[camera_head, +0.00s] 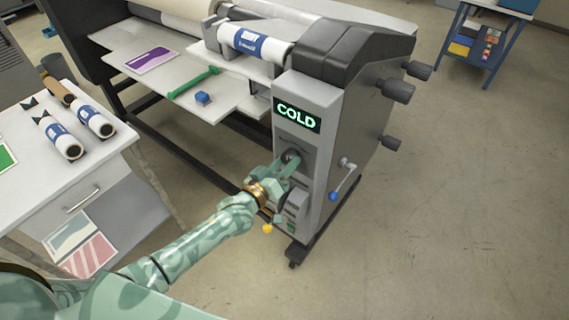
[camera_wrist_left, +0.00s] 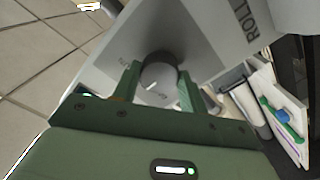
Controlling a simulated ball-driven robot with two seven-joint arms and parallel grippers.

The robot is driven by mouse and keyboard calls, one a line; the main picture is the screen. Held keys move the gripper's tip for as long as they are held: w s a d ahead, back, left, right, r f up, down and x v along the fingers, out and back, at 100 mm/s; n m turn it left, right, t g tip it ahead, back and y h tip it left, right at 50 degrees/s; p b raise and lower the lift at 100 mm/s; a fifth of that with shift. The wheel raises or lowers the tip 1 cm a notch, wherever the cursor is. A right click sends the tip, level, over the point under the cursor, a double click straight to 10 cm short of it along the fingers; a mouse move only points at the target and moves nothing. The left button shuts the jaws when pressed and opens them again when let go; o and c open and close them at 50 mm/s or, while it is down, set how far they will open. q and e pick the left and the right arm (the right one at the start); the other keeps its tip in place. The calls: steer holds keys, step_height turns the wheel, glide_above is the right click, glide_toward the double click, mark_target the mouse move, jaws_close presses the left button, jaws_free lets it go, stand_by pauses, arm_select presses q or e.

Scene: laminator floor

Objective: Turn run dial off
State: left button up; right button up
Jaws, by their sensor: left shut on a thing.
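The run dial (camera_wrist_left: 158,76) is a round grey knob on the laminator's grey end panel, with a pale mark on its face in the left wrist view. My left gripper (camera_wrist_left: 157,88) has one finger on each side of the dial and is shut on it. In the head view my left gripper (camera_head: 289,163) reaches the panel below the lit COLD display (camera_head: 297,117) and covers most of the dial. Small lettering beside the dial is too blurred to read surely. My right gripper is not in view.
A crank with a blue knob (camera_head: 333,196) sticks out at the panel's right. Dark knobs (camera_head: 398,90) line the laminator's far side. A white cabinet (camera_head: 100,150) with rolls stands at left.

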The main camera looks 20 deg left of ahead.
arm_select(q)
steer(key=o, duration=1)
steer(key=shift+s, duration=0.1)
steer(key=v, duration=1.6)
